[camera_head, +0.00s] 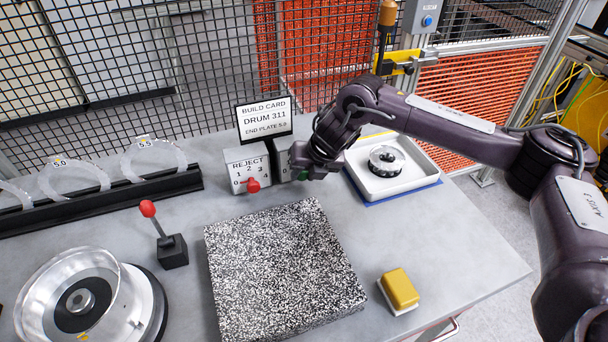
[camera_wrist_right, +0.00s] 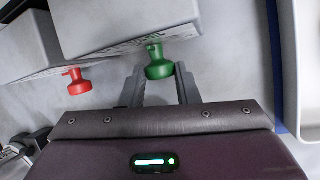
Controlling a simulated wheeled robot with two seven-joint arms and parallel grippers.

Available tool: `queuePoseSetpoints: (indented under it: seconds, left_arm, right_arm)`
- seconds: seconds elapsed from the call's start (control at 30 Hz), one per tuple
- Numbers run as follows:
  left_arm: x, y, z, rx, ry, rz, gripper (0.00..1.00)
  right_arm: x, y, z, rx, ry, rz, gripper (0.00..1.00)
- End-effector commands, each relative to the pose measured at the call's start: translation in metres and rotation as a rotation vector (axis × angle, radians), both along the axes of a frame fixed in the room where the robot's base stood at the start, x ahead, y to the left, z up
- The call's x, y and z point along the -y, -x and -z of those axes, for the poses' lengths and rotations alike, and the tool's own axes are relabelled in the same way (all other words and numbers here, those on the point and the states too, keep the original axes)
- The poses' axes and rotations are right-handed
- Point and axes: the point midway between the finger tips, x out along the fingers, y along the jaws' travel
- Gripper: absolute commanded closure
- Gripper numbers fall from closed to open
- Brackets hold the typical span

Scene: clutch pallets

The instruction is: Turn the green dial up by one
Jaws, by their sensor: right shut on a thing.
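The green dial (camera_wrist_right: 159,64) is a small knob on the front of a grey box (camera_wrist_right: 120,20). The dial's pointer setting cannot be read. My left gripper is not in view.
A red dial (camera_head: 253,185) sits on the REJECT box (camera_head: 247,165) just left. A white tray (camera_head: 408,184) with a round part stands right. A speckled block (camera_head: 280,265), a red-knobbed lever (camera_head: 172,250), a clear drum (camera_head: 45,300) and a yellow block (camera_head: 400,288) occupy the front.

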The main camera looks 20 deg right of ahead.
Motion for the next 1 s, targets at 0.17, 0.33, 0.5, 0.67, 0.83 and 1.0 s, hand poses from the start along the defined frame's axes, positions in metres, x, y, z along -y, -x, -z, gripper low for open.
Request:
queuePoseSetpoints:
  seconds: [0.17, 0.33, 0.5, 0.67, 0.83, 1.0]
  left_arm:
    - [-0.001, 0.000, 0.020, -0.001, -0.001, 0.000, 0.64]
    - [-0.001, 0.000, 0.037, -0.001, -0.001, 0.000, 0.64]
    - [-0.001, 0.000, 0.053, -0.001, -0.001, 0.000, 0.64]
    - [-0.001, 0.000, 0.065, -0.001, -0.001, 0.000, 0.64]
    - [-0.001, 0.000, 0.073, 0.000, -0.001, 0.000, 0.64]
    - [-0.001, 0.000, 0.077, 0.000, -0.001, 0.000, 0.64]
  right_arm:
    - [0.006, 0.000, 0.007, -0.005, -0.136, 0.006, 0.94]
    - [0.008, 0.000, 0.008, -0.010, -0.283, 0.007, 0.94]
    - [0.010, -0.001, 0.009, -0.014, -0.418, 0.006, 0.94]
    - [0.011, -0.001, 0.009, -0.018, -0.523, 0.006, 0.94]
    - [0.012, -0.001, 0.009, -0.021, -0.601, 0.006, 0.94]
    - [0.012, -0.001, 0.008, -0.023, -0.645, 0.005, 0.94]
